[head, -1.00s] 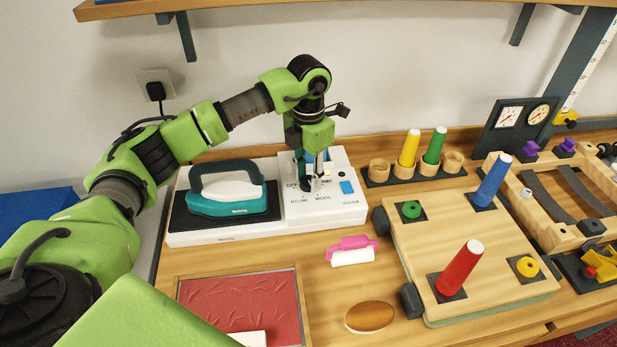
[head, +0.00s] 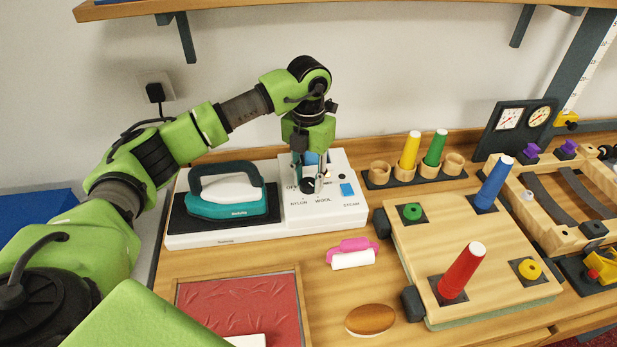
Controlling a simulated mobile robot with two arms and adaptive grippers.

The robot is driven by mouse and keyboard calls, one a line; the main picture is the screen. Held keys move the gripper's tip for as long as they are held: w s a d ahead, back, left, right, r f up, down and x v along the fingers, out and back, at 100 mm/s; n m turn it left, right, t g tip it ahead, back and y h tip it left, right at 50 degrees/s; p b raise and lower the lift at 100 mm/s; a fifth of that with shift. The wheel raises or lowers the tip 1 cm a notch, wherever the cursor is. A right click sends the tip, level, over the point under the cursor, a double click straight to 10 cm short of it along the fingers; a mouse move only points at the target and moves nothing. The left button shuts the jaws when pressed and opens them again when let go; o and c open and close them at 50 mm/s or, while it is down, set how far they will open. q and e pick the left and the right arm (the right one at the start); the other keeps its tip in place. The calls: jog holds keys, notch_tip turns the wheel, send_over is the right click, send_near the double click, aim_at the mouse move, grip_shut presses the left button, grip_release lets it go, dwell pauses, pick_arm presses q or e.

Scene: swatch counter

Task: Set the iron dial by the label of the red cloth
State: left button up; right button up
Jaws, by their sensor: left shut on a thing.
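The iron station (head: 205,239) is a white base with a teal iron (head: 232,203) on its dark pad at left. A dark round dial (head: 308,186) sits on its right panel, with OFF, NYLON and WOOL readable around it; other marks are hidden by the fingers. My left gripper (head: 310,178) points straight down, shut on the dial. The dial's pointer is too small and covered to read. The red cloth (head: 240,300) lies flat in a wooden frame at the front, with a white label (head: 246,340) at the bottom edge, its face unreadable. My right gripper is not in view.
A blue STEAM button (head: 347,189) is right of the dial. A pink-handled roller (head: 352,253) and a brown oval piece (head: 370,320) lie on the counter. A wooden board (head: 470,245) with coloured cones stands at right. A shelf (head: 330,8) hangs above.

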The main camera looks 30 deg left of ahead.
aim_at(308, 182)
pick_arm(q)
jog(key=o, duration=1.1)
notch_tip(308, 182, up, 8)
jog(key=shift+f, duration=0.25)
jog(key=shift+f, duration=0.1)
